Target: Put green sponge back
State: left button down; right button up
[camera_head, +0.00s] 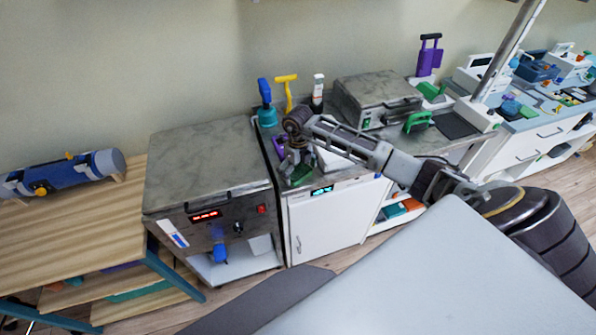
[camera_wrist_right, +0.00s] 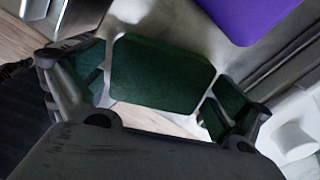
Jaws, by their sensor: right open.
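The green sponge (camera_wrist_right: 162,75) is a dark green block with cut corners, in the middle of the right wrist view. My right gripper (camera_wrist_right: 158,90) is open, with a finger on each side of the sponge and a visible gap at both sides. In the head view my right gripper (camera_head: 297,163) is over the front edge of the counter, left of the centre, pointing down. A bit of green (camera_head: 299,177) shows under it, mostly hidden by the fingers. I cannot tell whether the sponge rests on the counter. My left gripper is not in view.
A purple item (camera_wrist_right: 245,15) is close to the sponge. A blue bottle (camera_head: 266,105), a yellow tool (camera_head: 286,90) and a white bottle (camera_head: 318,90) stand behind the gripper. A metal box (camera_head: 375,92) is to the right; a heater cabinet (camera_head: 205,165) with a clear top is to the left.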

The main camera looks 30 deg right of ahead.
aim_at(297, 171)
jog(key=shift+r, duration=0.15)
notch_tip(297, 171, up, 12)
jog(key=b, duration=0.1)
jog(key=shift+b, duration=0.35)
dwell(0.5)
jog(key=shift+a, duration=0.1)
dwell(0.5)
